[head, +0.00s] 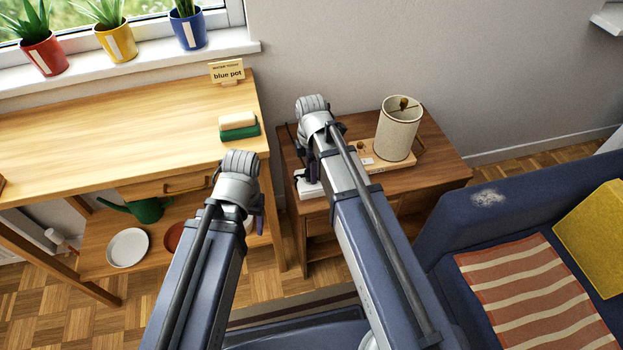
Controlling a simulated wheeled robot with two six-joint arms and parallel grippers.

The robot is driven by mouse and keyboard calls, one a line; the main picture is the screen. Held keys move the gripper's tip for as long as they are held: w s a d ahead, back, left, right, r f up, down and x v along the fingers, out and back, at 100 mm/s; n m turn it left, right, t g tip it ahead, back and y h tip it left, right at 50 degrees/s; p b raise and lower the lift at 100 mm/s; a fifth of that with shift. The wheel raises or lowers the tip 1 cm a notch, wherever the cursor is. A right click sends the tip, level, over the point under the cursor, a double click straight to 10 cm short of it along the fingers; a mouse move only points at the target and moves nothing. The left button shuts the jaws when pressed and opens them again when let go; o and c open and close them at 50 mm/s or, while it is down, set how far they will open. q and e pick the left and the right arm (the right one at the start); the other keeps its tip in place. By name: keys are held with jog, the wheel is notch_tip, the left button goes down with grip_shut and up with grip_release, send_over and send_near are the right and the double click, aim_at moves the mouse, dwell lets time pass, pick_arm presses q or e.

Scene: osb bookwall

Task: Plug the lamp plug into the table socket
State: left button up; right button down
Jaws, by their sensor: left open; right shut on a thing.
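The lamp (398,128) with a cream cylindrical shade stands upright on a light wooden base on the small brown side table (440,165). A white block (307,187), which looks like the table socket, sits at that table's front left edge, partly hidden by my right arm. My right gripper (311,170) is just over this block, mostly hidden behind its wrist. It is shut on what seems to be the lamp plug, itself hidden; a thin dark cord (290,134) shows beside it. Whether plug and socket touch cannot be seen. My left gripper (259,212) is open, in front of the desk's right end.
A light wooden desk (100,130) on the left carries a green and cream sponge-like block (238,126) and a "blue pot" sign (227,72). Its lower shelf holds a white plate (127,247) and a green watering can (146,210). A blue sofa (440,262) stands right.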

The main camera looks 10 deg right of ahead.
jog(key=shift+f, duration=0.1)
dwell(0.7)
jog(key=shift+c, duration=1.7)
grip_release()
jog(key=shift+r+p, duration=2.95)
jog(key=shift+r, duration=0.1)
jog(key=shift+c, duration=0.4)
grip_shut()
